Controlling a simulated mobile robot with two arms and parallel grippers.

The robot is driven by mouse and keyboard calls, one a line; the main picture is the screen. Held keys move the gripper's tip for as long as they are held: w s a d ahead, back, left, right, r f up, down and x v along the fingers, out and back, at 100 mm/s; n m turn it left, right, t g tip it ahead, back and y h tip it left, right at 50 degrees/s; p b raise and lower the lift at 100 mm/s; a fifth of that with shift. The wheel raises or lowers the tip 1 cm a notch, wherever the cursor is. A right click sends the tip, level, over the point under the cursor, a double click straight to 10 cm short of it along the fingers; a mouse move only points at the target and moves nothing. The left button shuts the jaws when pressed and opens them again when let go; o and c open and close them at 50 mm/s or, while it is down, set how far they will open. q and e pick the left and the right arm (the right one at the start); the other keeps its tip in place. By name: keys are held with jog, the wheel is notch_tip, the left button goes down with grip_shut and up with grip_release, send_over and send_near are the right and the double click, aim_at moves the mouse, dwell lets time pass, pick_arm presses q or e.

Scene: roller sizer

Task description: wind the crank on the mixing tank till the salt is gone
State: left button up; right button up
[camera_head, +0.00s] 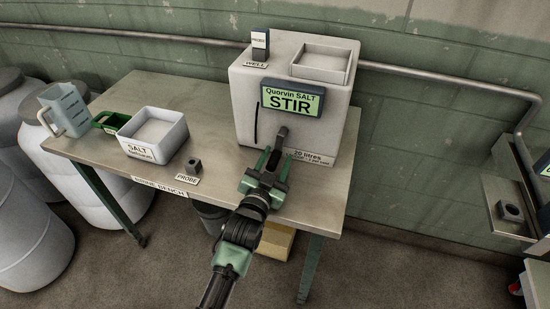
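A dark crank (282,132) stands out at the lower front of the tank. My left gripper (274,160) is at the crank, its green fingers on either side of the dark handle, and looks shut on it. The salt inside the tank is hidden from this view. A white tub (180,135) labelled "SALT" stands left of the tank. My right gripper is not in view.
A clear jug (67,108), a green scoop (108,121) and a small dark block (194,165) by a "PROBE" label are on the bench (190,92). Pale barrels (30,240) crowd the left.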

pick_arm(q)
jog(key=shift+a+r, duration=0.1)
jog(key=v, duration=0.7)
jog(key=shift+s, duration=0.4)
